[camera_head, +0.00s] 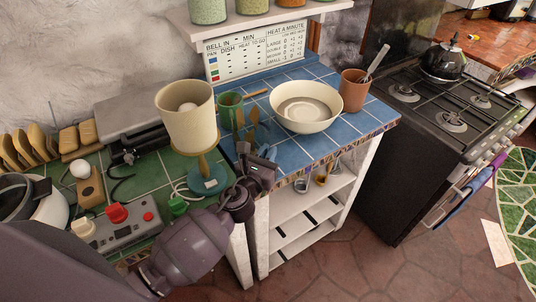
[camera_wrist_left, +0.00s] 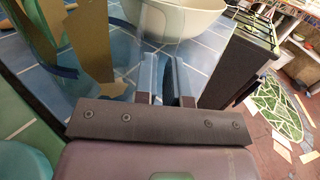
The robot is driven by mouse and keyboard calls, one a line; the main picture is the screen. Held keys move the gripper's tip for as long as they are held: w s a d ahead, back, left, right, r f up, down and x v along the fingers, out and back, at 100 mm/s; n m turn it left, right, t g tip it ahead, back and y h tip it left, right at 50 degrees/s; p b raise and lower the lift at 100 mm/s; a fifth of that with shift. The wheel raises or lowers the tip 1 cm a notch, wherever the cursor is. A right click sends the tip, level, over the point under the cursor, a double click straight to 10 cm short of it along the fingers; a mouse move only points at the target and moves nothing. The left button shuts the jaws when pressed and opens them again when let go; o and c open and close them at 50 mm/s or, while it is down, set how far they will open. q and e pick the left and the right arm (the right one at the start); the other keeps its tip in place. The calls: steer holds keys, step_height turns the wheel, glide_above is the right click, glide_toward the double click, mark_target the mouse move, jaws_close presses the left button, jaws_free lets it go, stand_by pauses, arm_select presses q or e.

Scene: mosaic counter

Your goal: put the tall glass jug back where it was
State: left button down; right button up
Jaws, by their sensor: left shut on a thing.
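My left gripper (camera_head: 262,162) is over the front edge of the blue-tiled counter (camera_head: 300,150), beside the lamp base. In the left wrist view its two fingers (camera_wrist_left: 167,78) are close together on the clear wall of the tall glass jug (camera_wrist_left: 150,45). The jug is transparent, so its outline is faint; the blue tiles and the cream bowl show through it. In the head view I can hardly make the jug out near the fingers. I cannot tell whether its base touches the tiles. My right gripper is not in view.
A cream bowl (camera_head: 306,120), a green mug (camera_head: 230,110) and a terracotta pot (camera_head: 352,95) stand on the blue tiles. A lamp (camera_head: 187,118) with a cream shade stands left of the gripper. A black stove (camera_head: 440,110) is to the right. Bare tiles lie in front of the bowl.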

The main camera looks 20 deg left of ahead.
arm_select(q)
steer(key=c, duration=1.3)
jaws_free()
steer(key=shift+o, duration=0.6)
steer(key=shift+r, duration=0.1)
steer(key=shift+s, duration=0.3)
steer(key=s+a+b, duration=0.1)
steer(key=s, duration=1)
steer(key=shift+s+f, duration=0.25)
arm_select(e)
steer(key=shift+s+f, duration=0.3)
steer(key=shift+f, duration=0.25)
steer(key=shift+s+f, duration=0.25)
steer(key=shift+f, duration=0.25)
